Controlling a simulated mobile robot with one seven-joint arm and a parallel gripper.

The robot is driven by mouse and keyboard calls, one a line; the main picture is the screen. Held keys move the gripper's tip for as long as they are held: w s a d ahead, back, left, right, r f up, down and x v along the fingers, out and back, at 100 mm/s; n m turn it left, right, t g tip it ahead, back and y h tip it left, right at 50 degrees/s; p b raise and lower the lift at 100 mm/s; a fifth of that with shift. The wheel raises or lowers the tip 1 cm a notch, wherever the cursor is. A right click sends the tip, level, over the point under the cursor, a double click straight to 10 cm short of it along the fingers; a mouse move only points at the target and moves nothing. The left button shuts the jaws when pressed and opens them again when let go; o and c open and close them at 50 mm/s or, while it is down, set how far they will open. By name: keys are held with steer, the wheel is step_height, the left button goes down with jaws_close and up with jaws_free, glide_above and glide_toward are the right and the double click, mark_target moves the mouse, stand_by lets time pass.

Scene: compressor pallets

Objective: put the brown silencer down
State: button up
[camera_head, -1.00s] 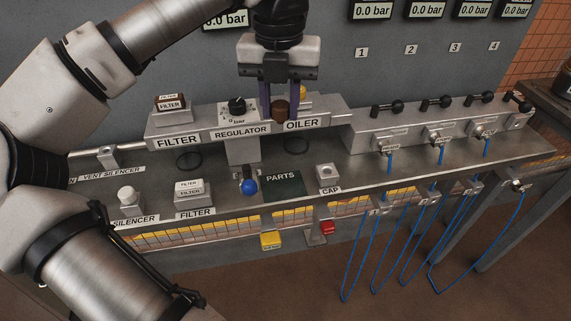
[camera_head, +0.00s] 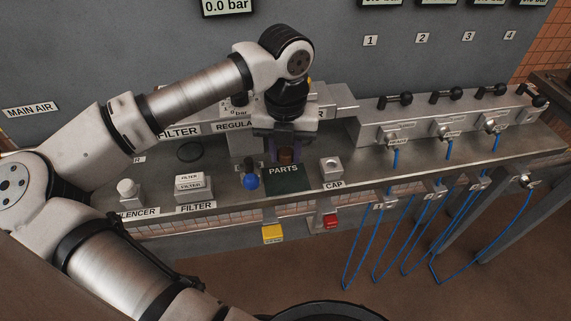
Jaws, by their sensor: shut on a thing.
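The brown silencer (camera_head: 286,155) is a small dark brown cylinder between the fingers of my gripper (camera_head: 286,152). My gripper is shut on it, pointing down over the back part of the dark green PARTS mat (camera_head: 287,180). The silencer looks upright and is at or just above the mat; I cannot tell whether it touches. My wrist and forearm hide much of the regulator and oiler behind.
A blue-knobbed valve (camera_head: 250,181) stands just left of the mat, and the CAP block (camera_head: 332,169) just right. Further left are a FILTER block (camera_head: 189,186) and a white silencer (camera_head: 126,188) on its stand. The bench's front edge is close to the mat.

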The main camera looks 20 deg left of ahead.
mark_target(286, 153)
steer(key=shift+f, duration=2.45)
steer(key=shift+f, duration=0.2)
steer(key=o, duration=1)
steer(key=shift+o, duration=0.2)
steer(key=shift+r, duration=0.1)
step_height(286, 153, up, 12)
steer(key=shift+r, duration=0.15)
